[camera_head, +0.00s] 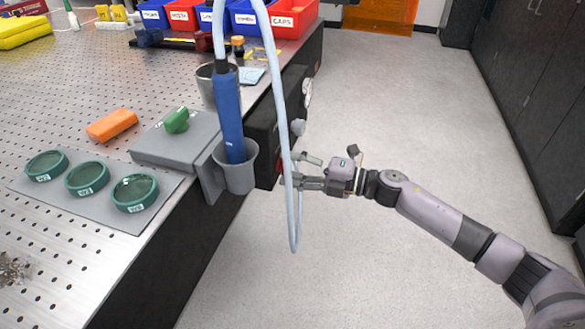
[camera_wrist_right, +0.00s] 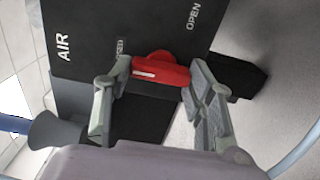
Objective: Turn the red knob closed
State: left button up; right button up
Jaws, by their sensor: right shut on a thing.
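The red knob (camera_wrist_right: 162,66) sits on a dark panel (camera_wrist_right: 130,30) marked AIR and OPEN in the right wrist view. Another label near the knob is partly hidden. The knob's bar lies roughly across the picture, with a white mark on its left end. My right gripper (camera_wrist_right: 158,76) has a finger at each end of the bar and is shut on it. In the head view, my right gripper (camera_head: 298,172) reaches the bench's side from the right, and only a bit of red knob (camera_head: 281,167) shows. My left gripper is not in view.
A pale hose (camera_head: 294,215) hangs in front of the right gripper. A blue tool (camera_head: 229,115) stands in a grey holder (camera_head: 236,178) at the bench edge. Green-rimmed discs (camera_head: 134,193) and an orange block (camera_head: 112,125) lie on the bench. The floor to the right is clear.

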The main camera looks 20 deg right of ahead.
jog(key=shift+f, duration=0.1)
jog(key=o, duration=1.2)
jog(key=shift+c, duration=0.2)
jog(key=v, duration=1.2)
jog(key=shift+a, duration=0.1)
